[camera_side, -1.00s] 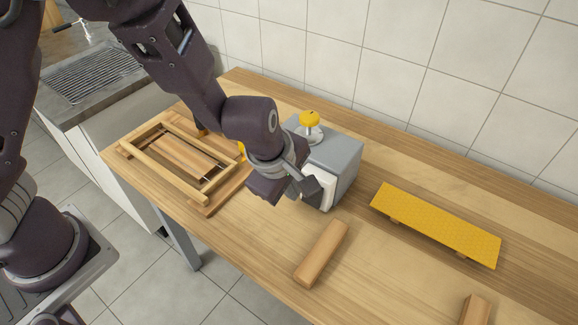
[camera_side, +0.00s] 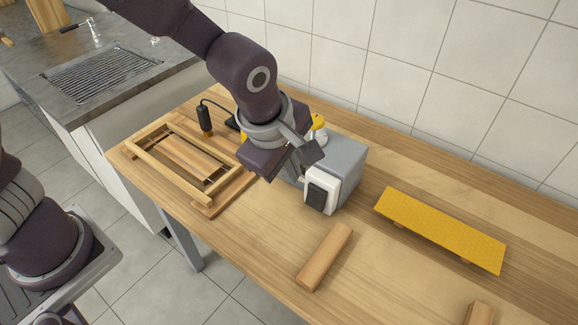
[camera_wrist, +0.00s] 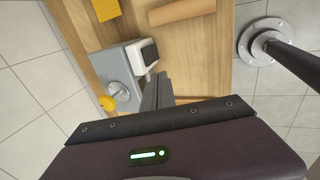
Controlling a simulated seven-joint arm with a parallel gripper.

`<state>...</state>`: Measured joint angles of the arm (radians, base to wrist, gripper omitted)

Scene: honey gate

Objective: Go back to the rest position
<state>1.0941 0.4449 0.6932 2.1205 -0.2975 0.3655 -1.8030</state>
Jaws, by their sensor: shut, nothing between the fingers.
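My gripper (camera_side: 312,153) is shut and empty. It hangs in the air in front of the grey box (camera_side: 345,170), near its white front with a dark panel (camera_side: 317,195); whether it touches the box cannot be told. In the wrist view, my gripper's fingers (camera_wrist: 157,90) are together, close beside the grey box (camera_wrist: 122,70).
A wooden frame (camera_side: 150,173) lies left on the table, with a black-handled tool (camera_side: 205,118) behind it. A wooden block (camera_side: 325,256) lies in front of the box. A yellow honeycomb panel (camera_side: 440,230) lies to the right. The table between them is clear.

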